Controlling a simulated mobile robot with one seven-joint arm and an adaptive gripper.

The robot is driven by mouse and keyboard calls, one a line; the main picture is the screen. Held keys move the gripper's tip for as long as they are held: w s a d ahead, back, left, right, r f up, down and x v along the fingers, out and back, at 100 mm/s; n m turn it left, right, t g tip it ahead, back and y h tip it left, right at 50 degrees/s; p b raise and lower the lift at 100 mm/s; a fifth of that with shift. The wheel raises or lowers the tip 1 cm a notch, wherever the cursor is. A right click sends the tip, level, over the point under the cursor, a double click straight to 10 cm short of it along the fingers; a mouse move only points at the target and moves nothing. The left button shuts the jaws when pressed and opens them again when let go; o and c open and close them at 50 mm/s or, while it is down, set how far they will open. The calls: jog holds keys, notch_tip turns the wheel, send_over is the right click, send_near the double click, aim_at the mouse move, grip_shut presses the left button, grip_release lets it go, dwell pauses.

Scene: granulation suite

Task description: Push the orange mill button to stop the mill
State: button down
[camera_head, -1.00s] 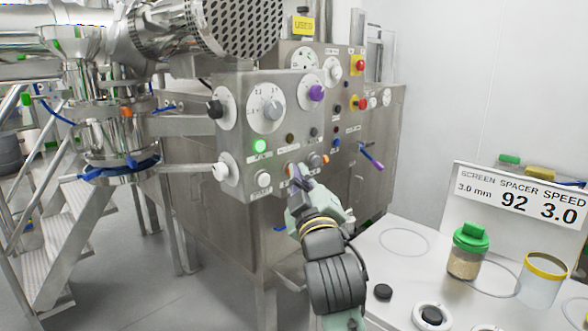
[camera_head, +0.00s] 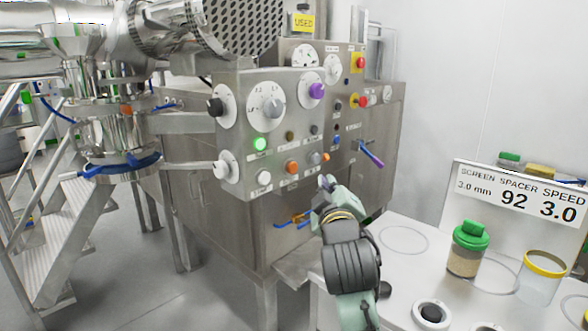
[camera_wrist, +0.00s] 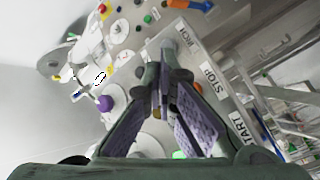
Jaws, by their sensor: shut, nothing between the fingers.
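The orange mill button (camera_head: 292,167) is on the lower front of the steel control panel (camera_head: 240,135), in full view in the head view. In the wrist view the closed fingers (camera_wrist: 164,80) cover part of the panel.
A green lamp (camera_head: 260,144) glows on the panel. A smaller orange knob (camera_head: 325,157) sits to the right, and a purple knob (camera_head: 316,91) higher up. Orange and blue handles (camera_head: 293,219) are below the panel. A green-lidded jar (camera_head: 466,250) stands on the white table at right.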

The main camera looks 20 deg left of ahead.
jog(key=shift+w+a, duration=0.35)
jog(key=shift+a, duration=0.6)
jog(key=shift+w+a, duration=0.3)
jog(key=shift+a, duration=0.6)
jog(key=shift+w+a, duration=0.35)
jog(key=shift+a, duration=0.75)
jog(key=shift+w+a+p, duration=0.15)
jog(key=shift+a+p, duration=0.1)
jog(key=shift+p, duration=0.05)
jog(key=shift+w+a, duration=0.15)
jog(key=shift+a, duration=0.3)
jog(key=shift+d, duration=0.1)
jog(key=shift+s+d, duration=0.3)
jog(key=shift+d, duration=0.45)
jog(key=shift+d, duration=0.1)
jog(key=d, duration=0.1)
jog(key=s+d, duration=0.1)
jog(key=d, duration=0.2)
jog(key=shift+s+d, duration=0.25)
jog(key=shift+s, duration=0.1)
